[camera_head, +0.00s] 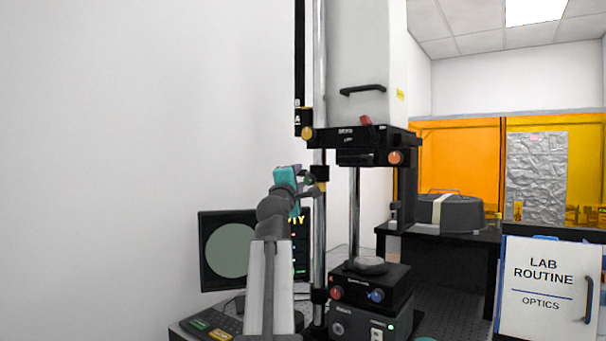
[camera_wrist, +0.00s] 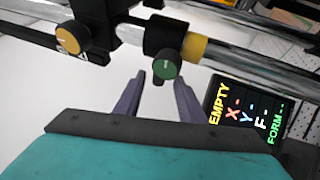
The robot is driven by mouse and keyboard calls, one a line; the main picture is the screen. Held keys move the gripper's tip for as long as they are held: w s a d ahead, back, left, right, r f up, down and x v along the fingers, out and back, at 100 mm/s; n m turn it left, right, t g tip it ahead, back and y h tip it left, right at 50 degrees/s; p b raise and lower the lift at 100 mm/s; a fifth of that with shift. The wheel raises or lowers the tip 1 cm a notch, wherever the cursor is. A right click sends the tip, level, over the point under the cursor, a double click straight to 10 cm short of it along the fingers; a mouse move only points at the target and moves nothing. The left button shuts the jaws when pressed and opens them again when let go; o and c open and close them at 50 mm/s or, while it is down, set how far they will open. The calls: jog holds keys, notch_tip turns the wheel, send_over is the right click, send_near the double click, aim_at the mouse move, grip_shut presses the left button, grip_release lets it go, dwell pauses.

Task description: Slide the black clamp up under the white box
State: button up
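The black clamp (camera_head: 320,174) sits on the shiny vertical column (camera_head: 320,222), a short way below the black carriage under the white box (camera_head: 358,60). In the wrist view the clamp (camera_wrist: 166,34) has a green knob (camera_wrist: 167,64) and a yellow collar (camera_wrist: 195,46) beside it. My gripper (camera_head: 304,180) is just left of the clamp in the head view. In the wrist view my gripper (camera_wrist: 158,80) is open, its two purple-grey fingers apart, with the green knob just beyond their tips. I cannot tell whether a finger touches the knob.
The black carriage (camera_head: 372,139) has a yellow knob (camera_head: 306,134) and an orange knob. A dark base unit (camera_head: 370,285) with a round stage stands below. A monitor (camera_head: 228,250) is behind my arm at left. A LAB ROUTINE board (camera_head: 545,285) is at right.

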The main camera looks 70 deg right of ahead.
aim_at(300, 174)
jog(key=shift+x, duration=2.55)
grip_shut()
